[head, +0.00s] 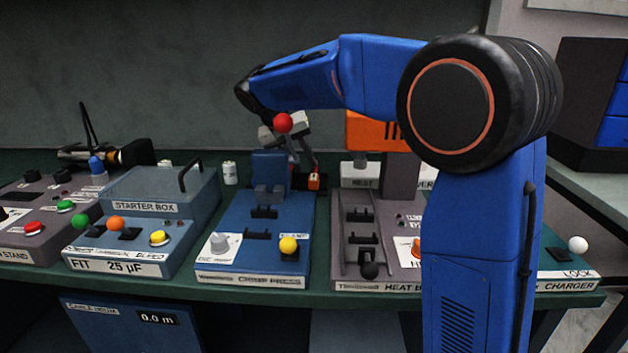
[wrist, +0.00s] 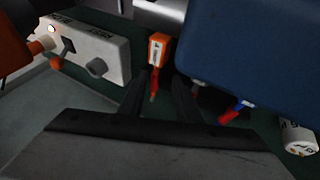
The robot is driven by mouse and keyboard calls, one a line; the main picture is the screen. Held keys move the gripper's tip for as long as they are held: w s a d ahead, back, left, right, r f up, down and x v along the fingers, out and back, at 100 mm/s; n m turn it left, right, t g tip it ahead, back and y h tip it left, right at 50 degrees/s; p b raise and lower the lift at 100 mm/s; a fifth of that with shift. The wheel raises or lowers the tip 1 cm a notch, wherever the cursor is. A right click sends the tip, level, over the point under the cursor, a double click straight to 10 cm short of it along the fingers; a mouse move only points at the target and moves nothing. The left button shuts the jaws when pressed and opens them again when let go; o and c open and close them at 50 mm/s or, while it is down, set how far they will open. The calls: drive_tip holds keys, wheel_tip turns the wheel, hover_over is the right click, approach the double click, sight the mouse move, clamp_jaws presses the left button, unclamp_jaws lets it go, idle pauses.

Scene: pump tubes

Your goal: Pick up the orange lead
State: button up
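The orange lead shows in the wrist view as a small orange block with a white label (wrist: 159,48), with a thin reddish-orange part running down from it. In the head view a small orange item (head: 314,181) sits behind the blue press, just below my gripper (head: 308,163). In the wrist view my gripper (wrist: 162,84) has two dark fingers spread apart. The orange block lies just beyond their tips, roughly in line with the gap. I cannot tell whether the fingers touch it.
The blue crimp press (head: 252,228) stands close in front, and a large blue body (wrist: 250,45) fills the wrist view's upper right. A white box with knobs (wrist: 88,50) is at its left. Red and blue leads (wrist: 238,110) and a white cylinder (wrist: 299,137) lie at right.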

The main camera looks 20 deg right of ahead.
sight(315, 173)
drive_tip(key=x, duration=0.4)
drive_tip(key=shift+d+f, duration=0.15)
drive_tip(key=shift+d, duration=0.25)
clamp_jaws()
